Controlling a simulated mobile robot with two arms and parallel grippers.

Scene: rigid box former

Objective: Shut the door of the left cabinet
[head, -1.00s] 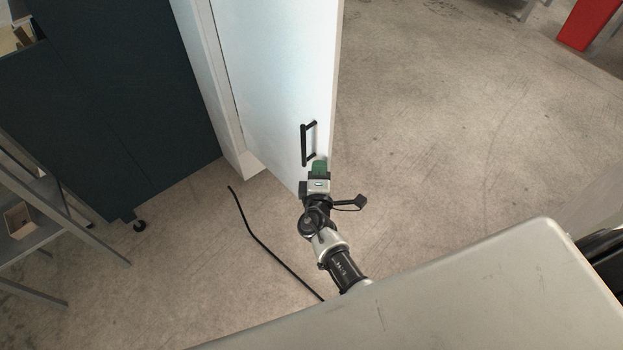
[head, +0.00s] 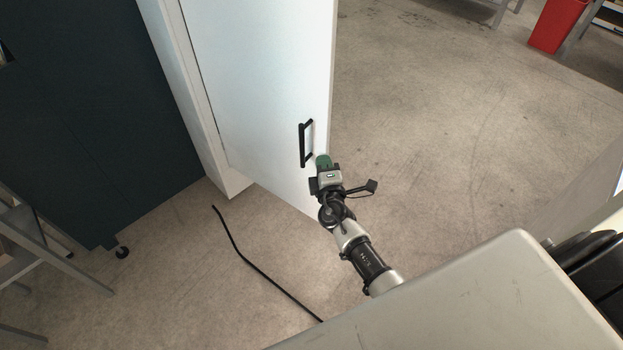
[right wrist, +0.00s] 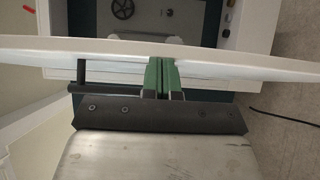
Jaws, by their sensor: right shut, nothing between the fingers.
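The left cabinet's white door (head: 262,85) stands open in the head view, with a black bar handle (head: 306,143) near its free edge. The white cabinet side (head: 190,90) is left of it. My right gripper (head: 323,160) is shut, just below the handle by the door's free edge. In the right wrist view, its green fingers (right wrist: 161,78) are together and seem to touch the door face (right wrist: 225,68). The handle (right wrist: 82,85) is left of the fingers there and is not gripped. My left gripper is out of view.
A dark cabinet (head: 90,110) on castors stands at the left, beside a grey metal rack (head: 60,262). A black cable (head: 250,262) lies on the floor. A red bin (head: 558,25) is at the far right. The floor right of the door is free.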

